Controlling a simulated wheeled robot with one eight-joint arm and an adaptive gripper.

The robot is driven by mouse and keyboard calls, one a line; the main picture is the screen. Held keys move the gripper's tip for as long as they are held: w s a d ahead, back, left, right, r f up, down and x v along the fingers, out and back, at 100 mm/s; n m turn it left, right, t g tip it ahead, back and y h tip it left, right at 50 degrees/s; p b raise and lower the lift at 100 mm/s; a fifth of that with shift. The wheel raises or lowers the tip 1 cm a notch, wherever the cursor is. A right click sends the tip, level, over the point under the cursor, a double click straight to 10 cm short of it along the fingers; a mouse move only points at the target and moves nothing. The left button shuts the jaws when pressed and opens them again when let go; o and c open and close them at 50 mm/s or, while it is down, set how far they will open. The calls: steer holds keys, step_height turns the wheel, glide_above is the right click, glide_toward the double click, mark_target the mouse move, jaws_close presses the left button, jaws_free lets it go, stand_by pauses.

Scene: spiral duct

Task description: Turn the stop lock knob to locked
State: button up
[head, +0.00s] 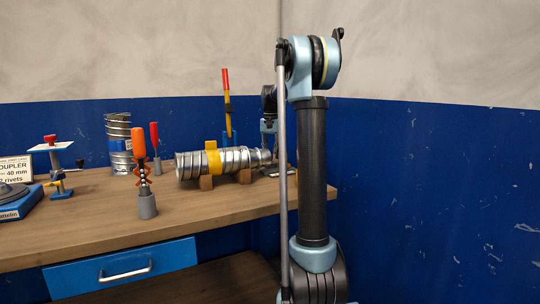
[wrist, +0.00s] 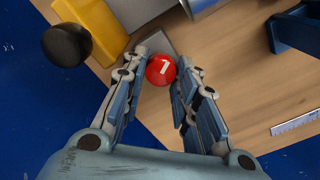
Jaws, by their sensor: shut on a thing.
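In the wrist view a round red knob (wrist: 160,70) with a white "1" on it sits between the fingertips of my gripper (wrist: 163,68). The fingers are shut on it from both sides. A black round knob (wrist: 67,45) is to the left, beside a yellow part (wrist: 93,27). No lettering that names the stop lock shows, so I cannot tell its setting. In the head view my gripper (head: 269,128) is at the right end of the bench, partly behind my arm, and the red knob is hidden there.
A ribbed metal duct (head: 218,163) lies on wooden blocks on the bench (head: 110,215). A yellow lever with a red tip (head: 227,95) stands behind it. An orange-handled tool (head: 141,165) and an upright duct piece (head: 118,140) are left. A ruler (wrist: 296,122) lies right in the wrist view.

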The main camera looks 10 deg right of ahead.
steer(key=m, duration=0.4)
steer(key=shift+m, duration=0.4)
stand_by(0.4)
steer(key=o, duration=1.1)
steer(key=shift+c, duration=0.2)
steer(key=shift+r, duration=0.1)
steer(key=shift+r, duration=3.85)
